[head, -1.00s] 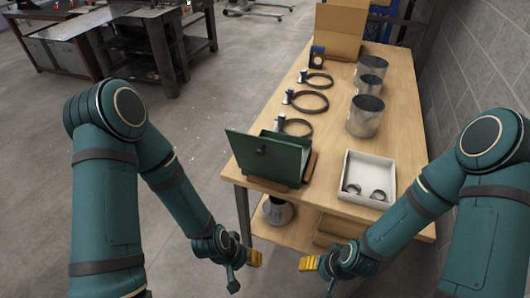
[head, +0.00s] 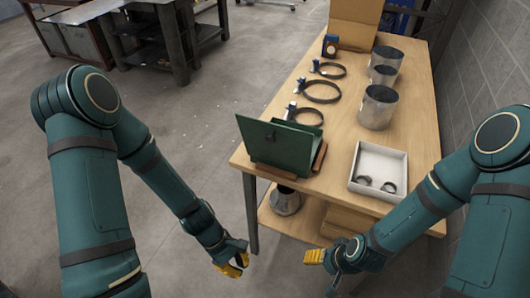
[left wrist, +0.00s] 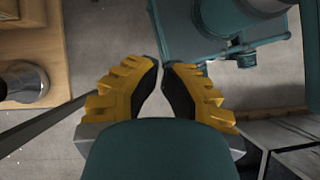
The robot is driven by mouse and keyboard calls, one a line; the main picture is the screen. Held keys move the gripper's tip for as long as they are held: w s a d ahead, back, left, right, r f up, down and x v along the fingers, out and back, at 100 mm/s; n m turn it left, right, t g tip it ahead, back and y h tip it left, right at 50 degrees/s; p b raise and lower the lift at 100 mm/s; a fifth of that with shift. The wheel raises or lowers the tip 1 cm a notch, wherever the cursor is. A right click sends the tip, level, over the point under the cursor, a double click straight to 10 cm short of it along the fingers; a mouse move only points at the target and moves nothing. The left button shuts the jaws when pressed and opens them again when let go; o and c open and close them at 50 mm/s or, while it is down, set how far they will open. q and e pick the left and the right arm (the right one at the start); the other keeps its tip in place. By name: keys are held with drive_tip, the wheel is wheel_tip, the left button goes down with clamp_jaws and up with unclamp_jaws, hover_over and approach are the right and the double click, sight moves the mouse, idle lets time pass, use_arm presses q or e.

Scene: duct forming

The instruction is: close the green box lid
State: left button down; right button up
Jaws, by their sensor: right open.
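The green box (head: 281,147) sits at the table's near left corner, on a reddish-brown base. A broad green panel with a small dark knob faces me and leans, open at the top; I cannot tell for sure whether it is the lid. My left gripper (head: 236,264) is low, in front and left of the box, below the tabletop and apart from it. In the left wrist view its yellow fingers (left wrist: 163,68) have a narrow gap at the tips and hold nothing visible. My right gripper (head: 309,257) is open and empty, below the table's near edge.
The wooden table (head: 330,185) carries a white tray (head: 380,188) with two small rings, metal cylinders (head: 377,108), several dark ring clamps (head: 321,92) and a cardboard box (head: 355,22). A metal part (head: 285,202) stands on the lower shelf. Floor left of the table is clear.

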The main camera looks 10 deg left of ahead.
use_arm(q)
drive_tip(key=w+a+r+n+t+h+b, duration=0.15)
drive_tip(key=w+r+n+t+h, duration=0.25)
drive_tip(key=r+n, duration=0.4)
drive_tip(key=w+a+r+n+t+h, duration=0.3)
drive_tip(key=w+r+n+t+h, duration=0.15)
drive_tip(key=n, duration=0.45)
drive_tip(key=w+a+r+n+t+h+b, duration=0.1)
drive_tip(key=w+a+r+n+t+h, duration=0.2)
drive_tip(key=r+n, duration=0.5)
drive_tip(key=w+d+r+b, duration=0.2)
drive_tip(key=w+d, duration=0.7)
drive_tip(key=d, duration=0.1)
drive_tip(key=shift+w+d+r+n+t, duration=0.2)
drive_tip(key=shift+w+d+n+t, duration=0.15)
drive_tip(key=shift+d+n+t, duration=0.1)
drive_tip(key=shift+a, duration=0.1)
